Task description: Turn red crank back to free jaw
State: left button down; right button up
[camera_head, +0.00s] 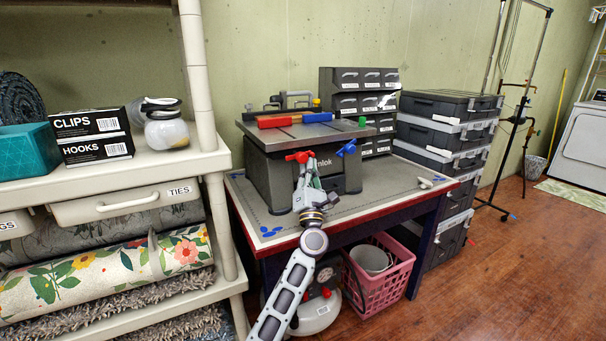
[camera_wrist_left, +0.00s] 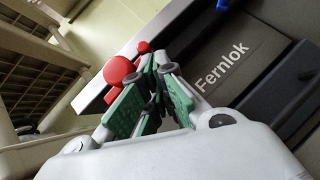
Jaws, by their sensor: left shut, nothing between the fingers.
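The red crank (camera_head: 298,156) sticks out from the front of a grey bench machine (camera_head: 270,177), near its upper left. In the left wrist view its round red knob (camera_wrist_left: 118,70) is just left of the fingers, and a smaller red part (camera_wrist_left: 143,46) shows beyond. My left gripper (camera_head: 306,170) is directly below and in front of the crank, shut and empty; its green-padded fingers (camera_wrist_left: 155,72) point at the machine's front by the Fernlok label (camera_wrist_left: 226,64). I cannot tell if they touch the crank. My right gripper is not in view.
A blue crank (camera_head: 346,148) sits right of the red one. A red bar (camera_head: 275,121) and a blue bar (camera_head: 318,117) lie on the machine top. Drawers (camera_head: 341,77) stand behind, stacked cases (camera_head: 440,135) at right, a loaded shelf (camera_head: 215,160) close at left.

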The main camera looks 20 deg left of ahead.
pick_arm(q)
jog(key=shift+w+d+r, duration=0.45)
jog(key=shift+w+r, duration=0.1)
jog(key=shift+r, duration=0.1)
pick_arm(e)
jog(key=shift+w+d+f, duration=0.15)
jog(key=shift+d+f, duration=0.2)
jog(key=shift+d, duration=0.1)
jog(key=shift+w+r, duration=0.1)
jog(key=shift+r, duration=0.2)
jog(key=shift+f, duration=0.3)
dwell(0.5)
pick_arm(q)
jog(key=shift+f+b, duration=0.15)
jog(key=shift+b, duration=0.15)
